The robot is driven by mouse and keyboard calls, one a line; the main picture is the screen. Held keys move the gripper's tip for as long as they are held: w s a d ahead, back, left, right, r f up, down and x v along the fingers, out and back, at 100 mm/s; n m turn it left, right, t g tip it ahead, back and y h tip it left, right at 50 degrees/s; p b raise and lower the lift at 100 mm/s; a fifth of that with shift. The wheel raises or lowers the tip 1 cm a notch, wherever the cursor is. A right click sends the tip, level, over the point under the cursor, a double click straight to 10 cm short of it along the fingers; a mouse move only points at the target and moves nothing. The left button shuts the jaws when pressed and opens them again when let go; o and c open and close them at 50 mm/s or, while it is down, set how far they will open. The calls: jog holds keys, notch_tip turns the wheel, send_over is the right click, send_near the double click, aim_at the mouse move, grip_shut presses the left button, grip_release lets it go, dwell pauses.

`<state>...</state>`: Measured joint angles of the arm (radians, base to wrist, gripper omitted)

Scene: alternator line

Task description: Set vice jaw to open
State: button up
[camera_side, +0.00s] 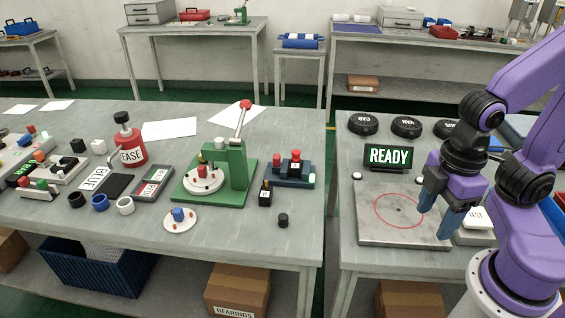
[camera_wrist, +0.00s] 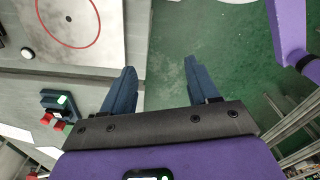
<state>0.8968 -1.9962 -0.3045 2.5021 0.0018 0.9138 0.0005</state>
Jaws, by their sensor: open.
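The likely vice is a dark blue fixture (camera_side: 286,175) with a black block and red parts, at the right of the left bench in the side view. Its jaw setting is too small to tell. A small green-white piece (camera_side: 312,180) is at its right end. In the wrist view a blue fixture with red knobs (camera_wrist: 55,103) shows at left; I cannot tell if it is the same one. My gripper (camera_side: 432,224) is open and empty, pointing down over the right part of the red-circled plate (camera_side: 375,232). Its fingers (camera_wrist: 157,85) are apart with floor between them.
A lit READY sign (camera_side: 388,157) stands behind the plate, and a white box (camera_side: 474,217) is right of my gripper. A green press (camera_side: 236,170) with a red-tipped lever stands left of the blue fixture. A gap separates the benches.

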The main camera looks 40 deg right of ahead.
jog(key=shift+c, duration=1.1)
jog(key=w+a+r+m, duration=0.4)
jog(key=w+a+m, duration=0.25)
jog(key=w, duration=0.55)
notch_tip(320, 180, up, 2)
jog(key=m, duration=1.5)
send_over(277, 155)
notch_tip(277, 155, down, 17)
jog(key=shift+a+r, duration=0.1)
